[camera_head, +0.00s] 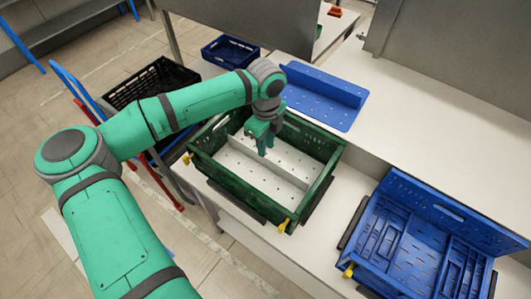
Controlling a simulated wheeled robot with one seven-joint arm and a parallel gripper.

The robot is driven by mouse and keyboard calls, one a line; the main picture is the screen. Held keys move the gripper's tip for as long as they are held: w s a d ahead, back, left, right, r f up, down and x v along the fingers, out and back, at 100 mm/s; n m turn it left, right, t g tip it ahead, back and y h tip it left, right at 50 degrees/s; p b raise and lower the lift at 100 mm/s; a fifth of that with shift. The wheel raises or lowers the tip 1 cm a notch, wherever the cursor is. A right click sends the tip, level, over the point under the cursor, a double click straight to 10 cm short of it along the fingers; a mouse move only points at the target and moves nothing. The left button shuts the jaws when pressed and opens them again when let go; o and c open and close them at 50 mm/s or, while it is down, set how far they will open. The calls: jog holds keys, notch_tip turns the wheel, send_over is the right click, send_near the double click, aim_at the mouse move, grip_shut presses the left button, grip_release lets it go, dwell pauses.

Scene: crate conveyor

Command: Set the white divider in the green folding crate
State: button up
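From this view I cannot tell whether the base lies fully flat on the crate floor. My gripper (263,150) points down inside the crate at the upper edge of the divider wall. The fingers are small and partly overlap the divider, so I cannot tell whether they grip it.
A blue perforated divider (322,103) lies on the counter behind the crate. A blue folded crate (400,245) sits at the right. A black crate (155,82) and a small blue crate (230,50) are beyond my arm. Yellow clips (284,226) stick out near the crate corners.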

jog(key=shift+r, duration=2.65)
